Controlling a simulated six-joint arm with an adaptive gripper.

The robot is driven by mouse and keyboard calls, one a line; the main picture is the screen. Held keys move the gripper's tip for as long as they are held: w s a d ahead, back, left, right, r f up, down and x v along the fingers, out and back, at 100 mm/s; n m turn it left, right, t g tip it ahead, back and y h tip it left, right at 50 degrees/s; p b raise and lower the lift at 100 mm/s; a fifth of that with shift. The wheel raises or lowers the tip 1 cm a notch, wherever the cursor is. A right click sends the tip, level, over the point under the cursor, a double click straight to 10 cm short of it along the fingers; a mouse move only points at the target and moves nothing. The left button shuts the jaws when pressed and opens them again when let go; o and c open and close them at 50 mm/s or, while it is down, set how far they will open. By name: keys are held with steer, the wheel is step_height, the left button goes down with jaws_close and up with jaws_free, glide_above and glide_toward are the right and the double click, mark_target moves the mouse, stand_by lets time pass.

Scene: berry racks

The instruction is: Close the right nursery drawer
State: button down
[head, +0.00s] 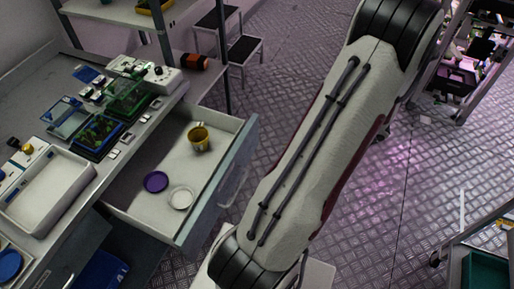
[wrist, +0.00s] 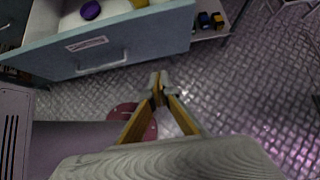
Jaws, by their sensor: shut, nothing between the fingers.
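The open drawer (head: 222,189) juts out from under the bench in the head view, with a yellow mug (head: 199,138), a purple lid or dish (head: 155,181) and a white round dish (head: 181,198) inside. In the wrist view the drawer's blue-grey front (wrist: 150,45) crosses the top, with a label and a pale bar handle (wrist: 102,66). My gripper (wrist: 158,82) is shut and empty, below and right of the handle, apart from the drawer front in the picture. My arm hides part of the floor in the head view; my gripper is out of sight there.
The bench above carries a white tray (head: 22,224), green and blue boxes and small devices. A step stool (head: 239,50) stands behind. Metal racks stand at the right. Patterned metal floor (wrist: 255,75) lies open beyond the drawer front.

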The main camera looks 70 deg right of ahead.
steer(key=shift+w+f, duration=0.1)
steer(key=shift+w, duration=0.05)
glide_toward(249, 151)
step_height(249, 151, down, 4)
steer(key=shift+w+a, duration=0.15)
steer(key=shift+w, duration=1.9)
steer(key=shift+w, duration=0.1)
steer(key=w, duration=2.9)
steer(key=shift+w, duration=0.35)
steer(key=shift+w+r, duration=0.1)
steer(key=shift+r, duration=0.15)
